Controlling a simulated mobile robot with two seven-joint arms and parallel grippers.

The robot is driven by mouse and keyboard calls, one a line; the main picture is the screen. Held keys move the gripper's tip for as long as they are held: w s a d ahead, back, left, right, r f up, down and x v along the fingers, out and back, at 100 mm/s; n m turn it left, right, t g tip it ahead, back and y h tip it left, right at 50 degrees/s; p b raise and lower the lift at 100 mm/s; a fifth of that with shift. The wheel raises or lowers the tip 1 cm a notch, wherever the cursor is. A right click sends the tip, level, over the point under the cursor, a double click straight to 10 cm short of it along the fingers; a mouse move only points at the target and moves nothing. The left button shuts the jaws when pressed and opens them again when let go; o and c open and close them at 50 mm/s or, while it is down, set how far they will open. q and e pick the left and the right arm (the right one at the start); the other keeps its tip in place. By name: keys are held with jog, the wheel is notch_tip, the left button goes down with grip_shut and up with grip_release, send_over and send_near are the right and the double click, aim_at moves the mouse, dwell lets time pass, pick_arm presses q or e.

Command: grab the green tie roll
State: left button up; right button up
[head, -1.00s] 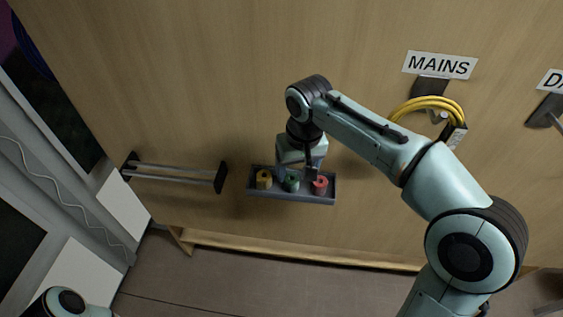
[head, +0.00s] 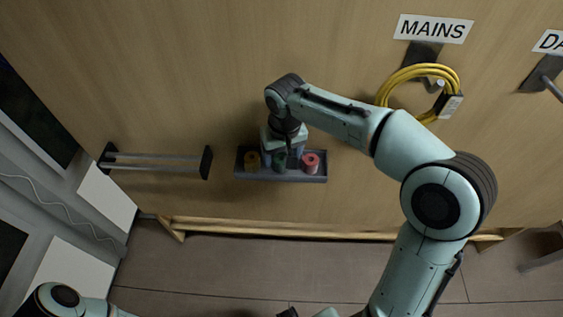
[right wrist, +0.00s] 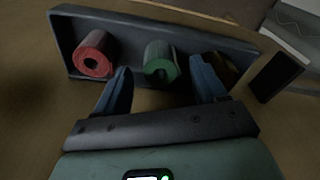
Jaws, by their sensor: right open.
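The green tie roll (right wrist: 160,62) sits upright in a shallow grey tray between a red roll (right wrist: 94,55) and a yellow-brown roll (head: 252,161). In the head view the green roll (head: 279,166) is largely hidden by my right gripper (head: 284,156), which hangs over the tray. In the right wrist view my right gripper (right wrist: 164,82) is open and empty. Its two blue fingers point at the green roll, one on each side, with the roll between or just beyond the tips; contact cannot be told. My left gripper is out of view; only part of that arm shows.
The grey tray (head: 240,172) is fixed to a wooden wall panel (head: 220,70). A double-rail rack (head: 155,162) is to its left. A yellow cable coil (head: 383,91) hangs at upper right under the MAINS label (head: 433,29). Bare wood surrounds the tray.

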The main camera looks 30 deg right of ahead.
jog(key=f, duration=0.2)
jog(key=shift+w+f, duration=0.3)
jog(key=shift+f, duration=0.05)
jog(key=c, duration=1.1)
jog(key=shift+c, duration=0.2)
jog(key=shift+r, duration=0.2)
